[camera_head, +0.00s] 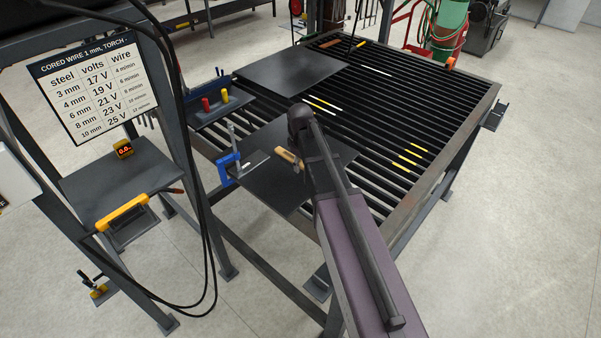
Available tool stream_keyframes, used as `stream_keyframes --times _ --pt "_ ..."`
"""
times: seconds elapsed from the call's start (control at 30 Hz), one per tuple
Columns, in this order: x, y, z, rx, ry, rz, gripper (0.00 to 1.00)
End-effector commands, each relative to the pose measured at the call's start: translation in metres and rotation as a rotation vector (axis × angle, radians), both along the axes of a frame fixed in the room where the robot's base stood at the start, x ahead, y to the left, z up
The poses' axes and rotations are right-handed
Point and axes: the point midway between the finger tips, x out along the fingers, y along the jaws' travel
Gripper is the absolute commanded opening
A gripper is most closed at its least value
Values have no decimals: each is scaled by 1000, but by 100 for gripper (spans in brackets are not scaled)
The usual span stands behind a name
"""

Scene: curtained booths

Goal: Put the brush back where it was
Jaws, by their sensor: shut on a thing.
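A brush with a tan wooden handle (288,157) shows just left of my arm, over the near dark plate (270,192) on the slatted table. Its right end reaches toward my arm, and the rest of it is hard to make out. I cannot tell whether it rests on the plate or is held above it. My arm comes up from the bottom right and ends over this plate. My gripper is hidden behind my arm, so its fingers and their hold do not show.
A blue clamp (229,164) grips the plate's left edge. A second dark plate (292,72) lies farther back on the slatted table (399,148). Yellow and white sticks lie on the slats. A side shelf (122,182) and hanging cables are at left. Floor at right is clear.

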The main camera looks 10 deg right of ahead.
Motion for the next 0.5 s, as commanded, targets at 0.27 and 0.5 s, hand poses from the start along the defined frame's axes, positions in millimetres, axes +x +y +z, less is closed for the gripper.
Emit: stream_keyframes --times 0.27,0.5 --pt "-1 0 -28 0 0 0 0" --pt "-1 -1 -35 0 0 -1 0"
